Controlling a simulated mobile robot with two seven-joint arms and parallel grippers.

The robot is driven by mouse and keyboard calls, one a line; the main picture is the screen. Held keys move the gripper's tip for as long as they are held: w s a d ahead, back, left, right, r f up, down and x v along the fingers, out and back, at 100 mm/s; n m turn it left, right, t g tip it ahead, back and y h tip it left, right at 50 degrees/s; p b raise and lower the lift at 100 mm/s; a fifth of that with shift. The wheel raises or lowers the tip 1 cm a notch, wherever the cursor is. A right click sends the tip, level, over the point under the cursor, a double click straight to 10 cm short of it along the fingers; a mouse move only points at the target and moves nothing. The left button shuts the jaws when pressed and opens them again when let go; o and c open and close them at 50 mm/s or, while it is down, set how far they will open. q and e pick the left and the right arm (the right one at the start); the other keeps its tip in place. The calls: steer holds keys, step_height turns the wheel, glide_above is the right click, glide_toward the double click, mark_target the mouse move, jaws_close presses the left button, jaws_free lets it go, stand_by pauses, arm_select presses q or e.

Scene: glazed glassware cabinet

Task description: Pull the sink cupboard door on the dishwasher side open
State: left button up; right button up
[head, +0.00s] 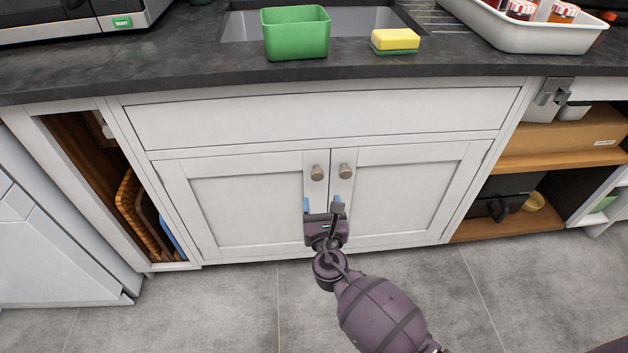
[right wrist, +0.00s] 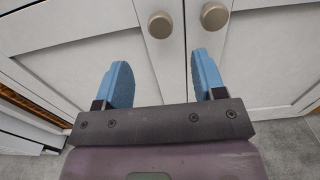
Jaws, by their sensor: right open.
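The sink cupboard has two closed white panelled doors under the sink. The left door (head: 245,205), on the side of a white appliance front, has a round metal knob (head: 317,172) near its upper inner corner. The right door (head: 410,195) has a matching knob (head: 345,170). My right gripper (head: 322,204) is open and empty, just below the knobs in the head view. In the right wrist view its blue fingers (right wrist: 160,72) point towards the doors, with the left knob (right wrist: 160,25) ahead between them and the right knob (right wrist: 214,16) ahead to the right. Neither knob is gripped. My left gripper is out of view.
Open shelves (head: 550,160) are at right. The dark worktop (head: 190,72) overhangs, carrying a green tub (head: 296,35) and sponge (head: 395,40). The grey floor is clear.

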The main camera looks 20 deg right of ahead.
mark_target(318, 178)
steer(key=x, duration=0.3)
steer(key=b+x, duration=0.1)
steer(key=x, duration=0.3)
steer(key=shift+w+f, duration=0.25)
steer(key=shift+w+d+r, duration=0.15)
steer(key=shift+w+d, duration=0.05)
steer(key=shift+w, duration=0.25)
steer(key=shift+c, duration=0.5)
jaws_close()
